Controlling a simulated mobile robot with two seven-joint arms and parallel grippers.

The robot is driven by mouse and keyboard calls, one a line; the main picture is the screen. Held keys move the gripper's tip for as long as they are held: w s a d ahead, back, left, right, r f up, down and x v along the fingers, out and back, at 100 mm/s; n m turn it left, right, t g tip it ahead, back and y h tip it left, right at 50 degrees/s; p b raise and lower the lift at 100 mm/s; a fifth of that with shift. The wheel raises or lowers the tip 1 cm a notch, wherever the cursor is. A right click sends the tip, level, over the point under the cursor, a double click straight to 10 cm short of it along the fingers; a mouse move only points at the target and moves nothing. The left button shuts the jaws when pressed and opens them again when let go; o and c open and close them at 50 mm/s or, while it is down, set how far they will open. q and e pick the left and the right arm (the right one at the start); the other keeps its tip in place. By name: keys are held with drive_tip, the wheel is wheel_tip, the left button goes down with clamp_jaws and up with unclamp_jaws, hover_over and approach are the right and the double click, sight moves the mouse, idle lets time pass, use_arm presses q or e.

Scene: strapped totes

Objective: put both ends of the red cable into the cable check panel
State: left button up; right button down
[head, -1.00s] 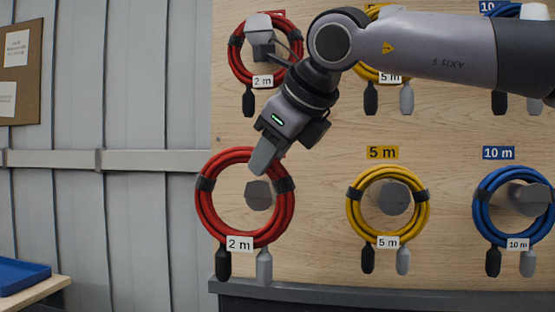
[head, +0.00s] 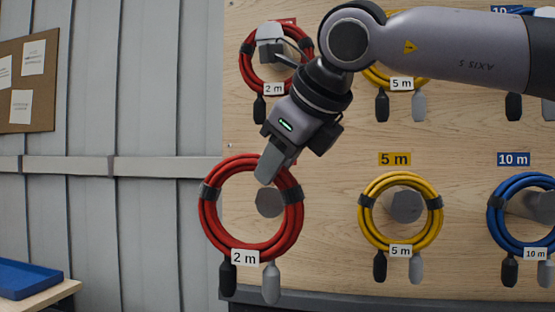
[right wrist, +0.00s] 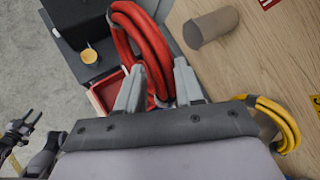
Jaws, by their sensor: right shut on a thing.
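A coiled red cable (head: 208,228) with a white "2 m" tag hangs from my right gripper (head: 268,172). The gripper is shut on the top of the coil. Two dark bands wrap the coil. Its black plug (head: 228,278) and grey plug (head: 271,283) hang below. In the right wrist view the coil (right wrist: 146,45) is between the fingers, apart from the bare wooden peg (right wrist: 212,27). A dark claw at lower left (right wrist: 25,125) looks like my left gripper, too small to judge. I cannot make out the cable check panel.
Another red coil (head: 245,62) hangs above. Yellow coils (head: 364,225) and blue coils (head: 493,220) hang right on the wooden board (head: 330,240). A blue tray (head: 25,278) is at lower left. The right wrist view shows a red tray (right wrist: 100,100) below.

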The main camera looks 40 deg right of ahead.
drive_tip(key=w+d+f+p, duration=0.1)
drive_tip(key=w+d+p, duration=0.4)
drive_tip(key=w+d, duration=0.4)
drive_tip(key=shift+d, duration=1.1)
idle(2.9)
drive_tip(key=shift+w+d, duration=0.15)
drive_tip(key=shift+d, duration=0.15)
drive_tip(key=shift+w+d+f+p, duration=0.1)
drive_tip(key=shift+w+d+p, duration=0.6)
drive_tip(key=shift+d+p, duration=0.2)
idle(0.3)
